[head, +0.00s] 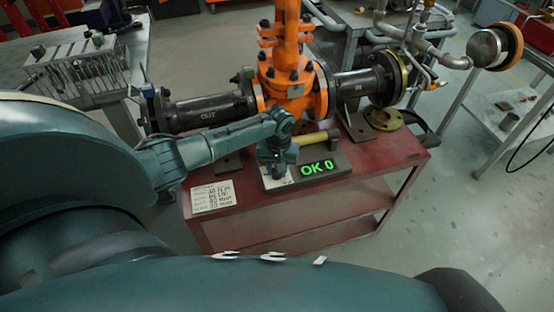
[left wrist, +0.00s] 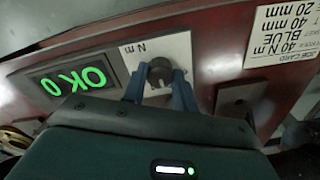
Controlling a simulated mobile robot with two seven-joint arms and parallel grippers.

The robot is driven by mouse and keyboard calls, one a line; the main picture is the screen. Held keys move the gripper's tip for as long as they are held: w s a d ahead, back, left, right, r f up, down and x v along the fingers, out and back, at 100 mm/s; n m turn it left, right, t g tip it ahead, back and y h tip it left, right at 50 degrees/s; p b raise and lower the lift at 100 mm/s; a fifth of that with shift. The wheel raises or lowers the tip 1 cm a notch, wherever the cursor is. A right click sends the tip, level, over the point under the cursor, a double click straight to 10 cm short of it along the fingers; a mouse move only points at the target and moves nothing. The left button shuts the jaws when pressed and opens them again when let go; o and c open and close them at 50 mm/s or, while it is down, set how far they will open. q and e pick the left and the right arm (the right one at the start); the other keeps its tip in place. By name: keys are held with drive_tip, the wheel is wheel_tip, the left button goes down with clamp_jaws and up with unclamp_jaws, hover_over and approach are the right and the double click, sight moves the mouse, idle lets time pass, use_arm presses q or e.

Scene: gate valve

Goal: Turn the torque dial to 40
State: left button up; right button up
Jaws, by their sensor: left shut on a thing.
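The torque dial is a dark round knob (left wrist: 158,72) on a white plate (left wrist: 180,48) marked "N m" in the left wrist view. My left gripper (left wrist: 160,86) has its two blue fingers on either side of the knob, shut on it. In the head view my left gripper (head: 277,170) reaches down over the white plate (head: 276,183) and largely hides the dial. The display (head: 317,168) beside it reads "OK 0" in green; it also shows in the left wrist view (left wrist: 70,82). My right gripper is not in view.
An orange gate valve (head: 290,85) with dark pipes marked OUT and IN stands behind on the red cart (head: 385,160). A yellow-handled tool (head: 318,138) lies behind the display. A job card (head: 213,197) reading 40 N m lies at the front left.

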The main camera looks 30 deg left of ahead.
use_arm(q)
drive_tip(key=shift+r+n+p, duration=0.2)
drive_tip(key=shift+n+p, duration=0.15)
drive_tip(key=shift+n, duration=0.15)
drive_tip(key=shift+f+n+p, duration=0.1)
drive_tip(key=shift+n+p, duration=0.65)
drive_tip(key=shift+n, duration=0.15)
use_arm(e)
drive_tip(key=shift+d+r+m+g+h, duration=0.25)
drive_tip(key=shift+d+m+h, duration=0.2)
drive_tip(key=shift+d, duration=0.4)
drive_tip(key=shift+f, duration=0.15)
use_arm(q)
drive_tip(key=shift+f+n, duration=0.1)
drive_tip(key=shift+n, duration=0.2)
drive_tip(key=o, duration=0.7)
drive_tip(key=shift+o, duration=1.3)
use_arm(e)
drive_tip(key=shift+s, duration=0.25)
